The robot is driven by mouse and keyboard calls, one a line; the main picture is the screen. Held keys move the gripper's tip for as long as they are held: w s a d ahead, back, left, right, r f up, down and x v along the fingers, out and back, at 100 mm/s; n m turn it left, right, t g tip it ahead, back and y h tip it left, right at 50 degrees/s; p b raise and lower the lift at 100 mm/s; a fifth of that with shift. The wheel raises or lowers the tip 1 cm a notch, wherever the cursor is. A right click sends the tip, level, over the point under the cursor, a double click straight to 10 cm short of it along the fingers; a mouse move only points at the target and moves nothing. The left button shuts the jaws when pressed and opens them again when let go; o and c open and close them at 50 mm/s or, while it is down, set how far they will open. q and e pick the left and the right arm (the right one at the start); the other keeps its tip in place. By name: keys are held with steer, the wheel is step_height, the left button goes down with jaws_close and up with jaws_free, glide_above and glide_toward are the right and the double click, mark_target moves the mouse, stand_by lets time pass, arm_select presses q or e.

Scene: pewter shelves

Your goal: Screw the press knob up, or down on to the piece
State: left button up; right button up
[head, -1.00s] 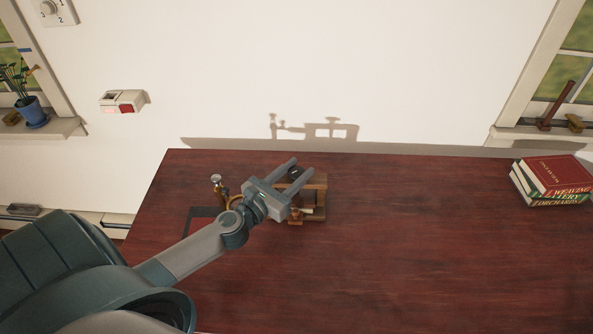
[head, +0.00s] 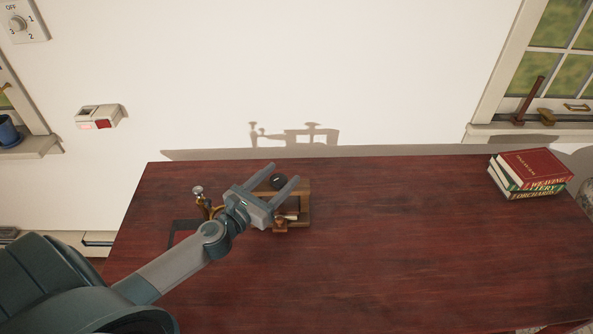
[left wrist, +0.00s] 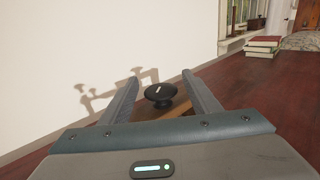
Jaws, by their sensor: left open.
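The press knob is a dark round disc with a pale mark on top; it shows in the left wrist view (left wrist: 160,93) and in the head view (head: 278,182). It sits on top of the wooden press frame (head: 304,204), which stands on the desk. My left gripper (head: 284,174) is open, above and in front of the press. In the left wrist view the knob lies between and a little beyond the two fingers, and I see no contact. The gripper hides part of the press, and I cannot make out the piece clearly. My right gripper is not in view.
A brass stand with a silver top (head: 198,191) stands left of the press, close to my left wrist. A stack of books (head: 530,174) lies at the desk's right. The dark red desk (head: 400,240) is clear between. A white wall rises behind.

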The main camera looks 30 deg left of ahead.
mark_target(281, 179)
arm_select(q)
steer(key=shift+r, duration=0.7)
steer(key=r, duration=0.1)
steer(key=r+p, duration=0.1)
steer(key=r, duration=0.1)
steer(key=shift+d, duration=0.4)
steer(key=d+r, duration=0.2)
steer(key=d, duration=0.1)
steer(key=shift+w, duration=0.1)
steer(key=d+r, duration=0.4)
steer(key=d, duration=0.4)
steer(key=shift+r+p, duration=0.2)
steer(key=shift+p, duration=0.1)
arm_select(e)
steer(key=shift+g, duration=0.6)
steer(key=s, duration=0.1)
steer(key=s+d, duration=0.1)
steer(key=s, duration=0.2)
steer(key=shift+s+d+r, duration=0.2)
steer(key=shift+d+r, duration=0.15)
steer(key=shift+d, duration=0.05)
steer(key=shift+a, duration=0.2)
